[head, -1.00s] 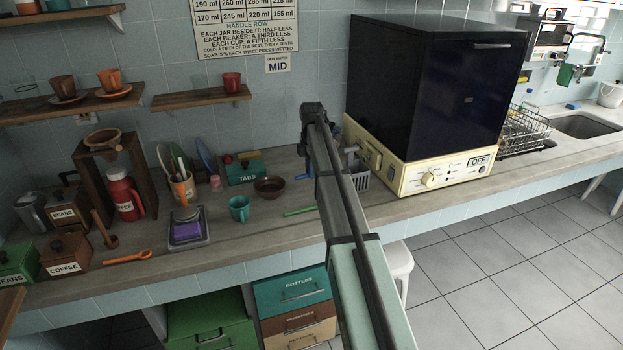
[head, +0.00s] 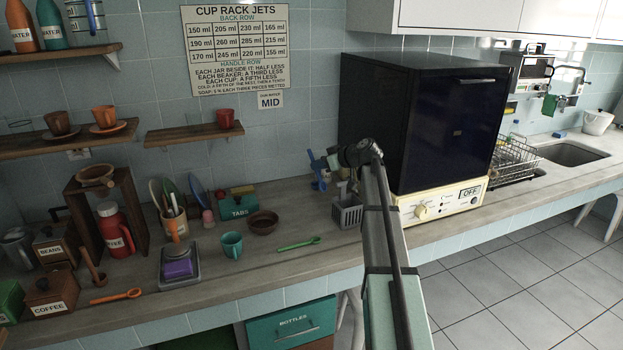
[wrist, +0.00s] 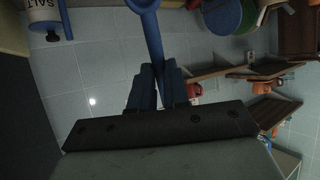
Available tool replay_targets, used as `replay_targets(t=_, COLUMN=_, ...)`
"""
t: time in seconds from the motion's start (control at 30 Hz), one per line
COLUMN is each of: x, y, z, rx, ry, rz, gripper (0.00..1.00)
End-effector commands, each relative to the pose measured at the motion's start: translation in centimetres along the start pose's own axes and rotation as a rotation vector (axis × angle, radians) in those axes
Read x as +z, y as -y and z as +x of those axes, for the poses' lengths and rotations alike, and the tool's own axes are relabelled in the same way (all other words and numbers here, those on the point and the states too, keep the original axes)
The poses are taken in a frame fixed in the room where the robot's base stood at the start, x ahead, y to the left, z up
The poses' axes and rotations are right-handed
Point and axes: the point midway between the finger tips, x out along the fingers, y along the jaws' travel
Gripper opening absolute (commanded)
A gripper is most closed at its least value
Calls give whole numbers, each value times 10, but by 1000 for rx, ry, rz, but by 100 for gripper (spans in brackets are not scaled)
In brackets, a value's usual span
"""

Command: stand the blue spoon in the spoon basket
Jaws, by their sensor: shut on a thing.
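The blue spoon (wrist: 152,38) is between the blue fingers of my gripper (wrist: 157,72) in the wrist view. Its rounded end reaches the top edge of that view. My gripper is shut on it. In the head view my gripper (head: 320,172) is above the counter, left of my arm's wrist, and small; I cannot separate the spoon clearly from the blue fingers there. A grey slotted basket (head: 347,216) stands on the counter just below and right of the gripper. The spoon appears outside it. My arm hides part of the area to the basket's right.
A cream and black machine (head: 430,120) stands close right of the basket. A green spoon (head: 298,244) lies in front on the counter. A brown bowl (head: 263,222), teal cup (head: 232,244) and teal TABS box (head: 236,205) are to the left. A salt container (wrist: 44,18) shows in the wrist view.

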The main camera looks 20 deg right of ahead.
Motion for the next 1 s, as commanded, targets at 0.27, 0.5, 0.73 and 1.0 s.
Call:
replay_targets(t=0.27, x=-21, y=-25, z=-52, rx=269, ry=-256, rz=98, gripper=0)
replay_targets(t=0.5, x=-34, y=-50, z=-99, rx=452, ry=-411, rz=124, gripper=0)
replay_targets(t=0.73, x=-36, y=-61, z=-120, rx=520, ry=-465, rz=125, gripper=0)
replay_targets(t=1.0, x=-26, y=-62, z=-116, rx=524, ry=-467, rz=126, gripper=0)
